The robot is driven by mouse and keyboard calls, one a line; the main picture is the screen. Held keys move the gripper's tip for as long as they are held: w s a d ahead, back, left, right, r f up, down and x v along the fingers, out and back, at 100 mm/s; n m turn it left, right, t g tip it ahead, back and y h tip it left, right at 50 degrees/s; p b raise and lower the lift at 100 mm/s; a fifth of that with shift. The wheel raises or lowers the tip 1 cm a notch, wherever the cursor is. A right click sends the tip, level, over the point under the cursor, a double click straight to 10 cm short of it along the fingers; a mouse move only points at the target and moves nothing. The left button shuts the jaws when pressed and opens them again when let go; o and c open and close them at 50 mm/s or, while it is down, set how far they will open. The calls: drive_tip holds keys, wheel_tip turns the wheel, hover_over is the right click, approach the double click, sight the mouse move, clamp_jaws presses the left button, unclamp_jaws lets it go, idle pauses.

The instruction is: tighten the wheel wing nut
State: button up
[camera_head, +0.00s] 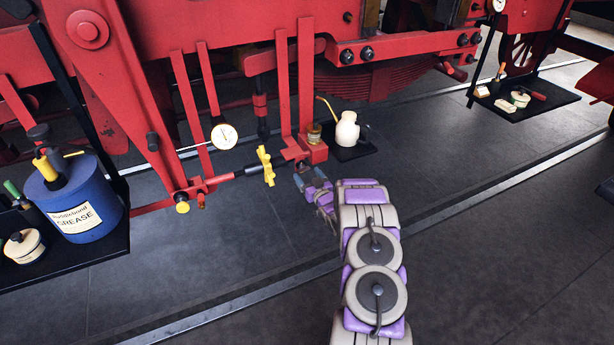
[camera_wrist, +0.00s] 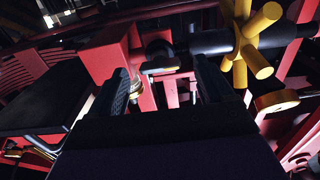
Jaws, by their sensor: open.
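The yellow wheel wing nut (camera_head: 266,166) has several stubby spokes and sits on a dark horizontal rod (camera_head: 247,171) low on the red frame. In the wrist view the wing nut (camera_wrist: 245,45) is at the upper right, beyond the right finger. My gripper (camera_head: 308,178) is close to the right of the wing nut in the head view, apart from it. In the wrist view my gripper (camera_wrist: 165,85) has its two dark fingers spread, with nothing held between them. A red bracket and a small brass part (camera_wrist: 136,88) show past the fingers.
A red upright bracket (camera_head: 308,75) stands just behind my gripper. A cream oil can (camera_head: 347,130) stands on a dark tray behind it. A dial gauge (camera_head: 224,136) and a blue grease tin (camera_head: 75,205) are to the left. The floor in front is clear.

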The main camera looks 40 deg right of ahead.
drive_tip(key=shift+x, duration=0.8)
drive_tip(key=shift+d, duration=0.15)
drive_tip(key=shift+c, duration=0.5)
drive_tip(key=c, duration=1)
drive_tip(key=shift+o, duration=0.2)
